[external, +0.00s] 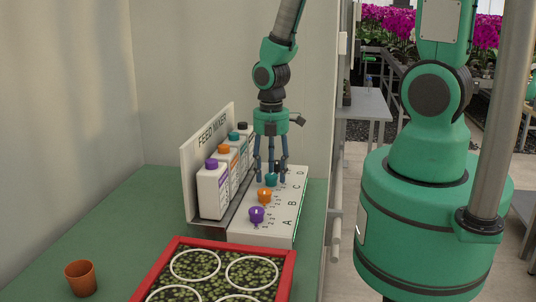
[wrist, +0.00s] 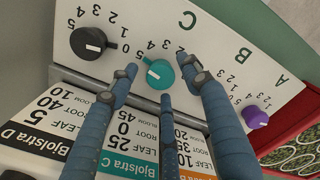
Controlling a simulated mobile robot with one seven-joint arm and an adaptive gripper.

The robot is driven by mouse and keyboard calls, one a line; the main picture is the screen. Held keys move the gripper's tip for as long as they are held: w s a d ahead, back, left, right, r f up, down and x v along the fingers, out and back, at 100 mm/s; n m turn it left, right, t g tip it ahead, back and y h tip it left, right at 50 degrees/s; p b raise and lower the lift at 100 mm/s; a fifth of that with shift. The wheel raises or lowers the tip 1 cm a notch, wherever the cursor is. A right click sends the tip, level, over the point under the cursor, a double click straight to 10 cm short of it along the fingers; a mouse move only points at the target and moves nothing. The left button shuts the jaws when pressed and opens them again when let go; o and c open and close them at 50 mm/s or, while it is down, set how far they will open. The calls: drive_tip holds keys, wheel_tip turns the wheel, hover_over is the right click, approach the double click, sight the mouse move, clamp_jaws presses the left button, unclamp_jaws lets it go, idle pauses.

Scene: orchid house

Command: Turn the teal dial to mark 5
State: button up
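The teal dial (wrist: 158,73) sits on the white sloped panel in row C, with printed numbers around it. In the external view the teal dial (external: 271,180) is just below my gripper (external: 271,168). My gripper's fingers (wrist: 158,80) point down at the panel and are spread around the dial, with visible gaps at left and right. Nothing is held. Part of the number scale is hidden behind the fingers.
A black dial (wrist: 90,43) is to the left and a purple dial (wrist: 257,117) to the right. An orange dial (external: 264,195) stands close by. Labelled bottles (external: 212,190) line the panel's back. A red-rimmed tray (external: 286,275) and orange cup (external: 81,278) are in front.

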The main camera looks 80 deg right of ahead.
idle(0.3)
wheel_tip(320, 180, up, 12)
idle(0.8)
idle(0.5)
wheel_tip(320, 180, up, 10)
drive_tip(key=m+t+b, duration=0.2)
drive_tip(key=m, duration=0.2)
hover_over(270, 175)
drive_tip(key=w+a, duration=0.2)
drive_tip(key=a, duration=0.3)
drive_tip(key=s+a+r+m+t, duration=0.1)
drive_tip(key=s+a+r+m, duration=0.15)
drive_tip(key=a+r, duration=0.45)
drive_tip(key=s+a+r+m+t+b, duration=0.2)
drive_tip(key=s+a+r+m, duration=0.5)
drive_tip(key=r, duration=0.3)
drive_tip(key=shift+s+a+r+t+b, duration=0.15)
drive_tip(key=shift+s+r+t+b, duration=0.2)
drive_tip(key=shift+s, duration=0.45)
